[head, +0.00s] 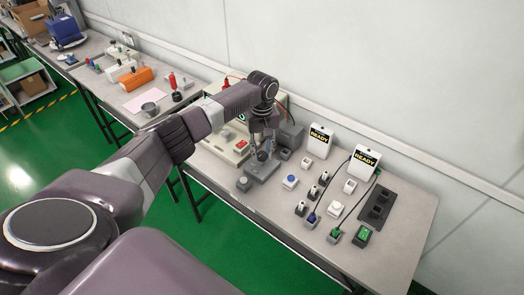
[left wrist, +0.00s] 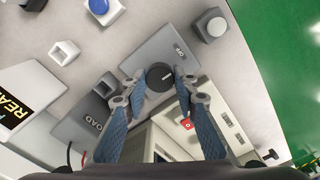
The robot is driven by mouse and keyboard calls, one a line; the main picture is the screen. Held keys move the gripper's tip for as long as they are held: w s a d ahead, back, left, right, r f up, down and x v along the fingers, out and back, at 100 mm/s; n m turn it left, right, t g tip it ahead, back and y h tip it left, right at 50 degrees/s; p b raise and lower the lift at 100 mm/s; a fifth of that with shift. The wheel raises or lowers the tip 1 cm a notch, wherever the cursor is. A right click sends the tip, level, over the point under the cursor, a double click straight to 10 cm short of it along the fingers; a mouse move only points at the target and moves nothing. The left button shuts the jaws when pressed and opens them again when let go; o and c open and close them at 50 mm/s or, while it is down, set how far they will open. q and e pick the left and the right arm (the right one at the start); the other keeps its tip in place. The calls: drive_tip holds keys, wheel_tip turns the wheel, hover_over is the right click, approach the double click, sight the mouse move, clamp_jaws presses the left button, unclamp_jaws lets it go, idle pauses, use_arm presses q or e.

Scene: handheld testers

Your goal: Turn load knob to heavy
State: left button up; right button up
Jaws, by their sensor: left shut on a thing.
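A dark round load knob (left wrist: 158,73) with a pale pointer line sits on a grey plate (left wrist: 150,50). The letters "OFF" show near one end of the plate. A grey box (left wrist: 72,126) beside it carries the word "LOAD". My left gripper (left wrist: 160,79) has its two blue-grey fingers on opposite sides of the knob and is shut on it. In the head view my left gripper (head: 262,150) reaches down over the grey plate (head: 264,173), and its fingers partly hide the knob. I cannot read any "heavy" mark. My right gripper is not in view.
Two white "READY" boxes (head: 320,141) (head: 364,161) stand at the back of the table (head: 400,225). Several small testers and switches, with black cables, lie right of my gripper. A pale instrument with a red switch (head: 240,144) stands left of it. The wall is close behind.

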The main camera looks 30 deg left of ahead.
use_arm(q)
drive_tip(key=m+p, duration=0.2)
drive_tip(key=m, duration=0.1)
drive_tip(key=shift+r, duration=0.1)
drive_tip(key=m+p, duration=0.1)
drive_tip(key=m, duration=0.7)
drive_tip(key=shift+m+p, duration=0.3)
drive_tip(key=shift+p, duration=0.05)
drive_tip(key=m, duration=0.4)
drive_tip(key=shift+m, duration=0.3)
drive_tip(key=m, duration=0.4)
drive_tip(key=shift+w+m, duration=0.1)
drive_tip(key=shift+m, duration=0.2)
drive_tip(key=m, duration=0.5)
drive_tip(key=m+b, duration=0.1)
drive_tip(key=m, duration=0.3)
drive_tip(key=shift+m, duration=0.4)
drive_tip(key=m+b, duration=0.1)
drive_tip(key=m, duration=0.3)
drive_tip(key=shift+m, duration=0.4)
